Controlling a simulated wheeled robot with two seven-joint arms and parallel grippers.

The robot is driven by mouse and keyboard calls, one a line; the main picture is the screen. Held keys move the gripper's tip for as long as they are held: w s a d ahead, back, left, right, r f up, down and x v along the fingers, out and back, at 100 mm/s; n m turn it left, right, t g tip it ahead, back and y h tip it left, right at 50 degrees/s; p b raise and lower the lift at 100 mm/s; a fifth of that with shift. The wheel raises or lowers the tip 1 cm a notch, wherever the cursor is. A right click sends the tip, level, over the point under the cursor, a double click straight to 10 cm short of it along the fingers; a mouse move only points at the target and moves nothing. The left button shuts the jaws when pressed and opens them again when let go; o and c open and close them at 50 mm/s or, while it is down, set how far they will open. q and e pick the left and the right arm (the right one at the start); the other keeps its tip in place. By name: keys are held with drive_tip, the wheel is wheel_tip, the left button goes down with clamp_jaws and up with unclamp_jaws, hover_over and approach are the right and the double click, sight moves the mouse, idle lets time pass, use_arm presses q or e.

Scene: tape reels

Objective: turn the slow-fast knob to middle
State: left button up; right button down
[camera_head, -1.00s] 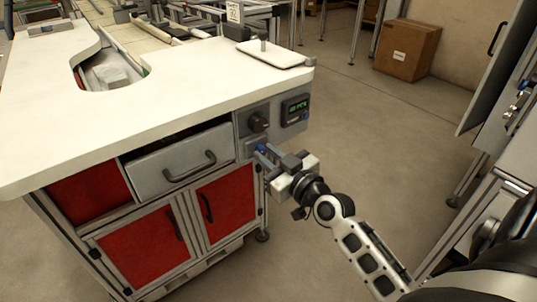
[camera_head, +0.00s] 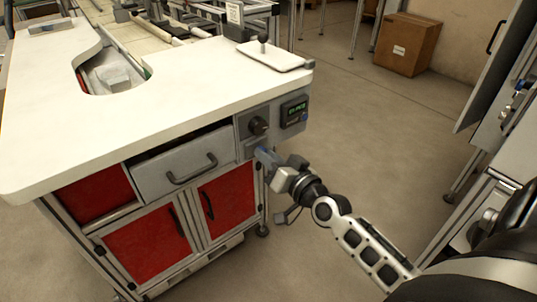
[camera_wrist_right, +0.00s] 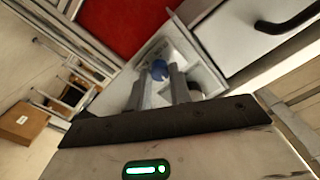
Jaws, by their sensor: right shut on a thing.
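In the head view my right gripper (camera_head: 265,156) reaches in at the panel's lower part, below a black knob (camera_head: 258,126), and mostly hides the blue knob. The slow and fast markings and the knob's exact pointing direction cannot be read. My left gripper is out of view.
A small display (camera_head: 294,111) with green characters sits right of the black knob. A grey drawer (camera_head: 180,165) stands slightly open left of the panel, above red doors (camera_head: 147,246). A cardboard box (camera_head: 408,44) stands on the floor behind.

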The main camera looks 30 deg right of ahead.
idle(0.4)
drive_tip(key=c, duration=1.3)
unclamp_jaws()
drive_tip(key=shift+s, duration=0.1)
drive_tip(key=s, duration=0.5)
drive_tip(key=s+b, duration=0.1)
drive_tip(key=s, duration=0.4)
drive_tip(key=s+d, duration=0.1)
drive_tip(key=s, duration=0.4)
drive_tip(key=shift+s+d, duration=0.1)
drive_tip(key=shift+s, duration=0.25)
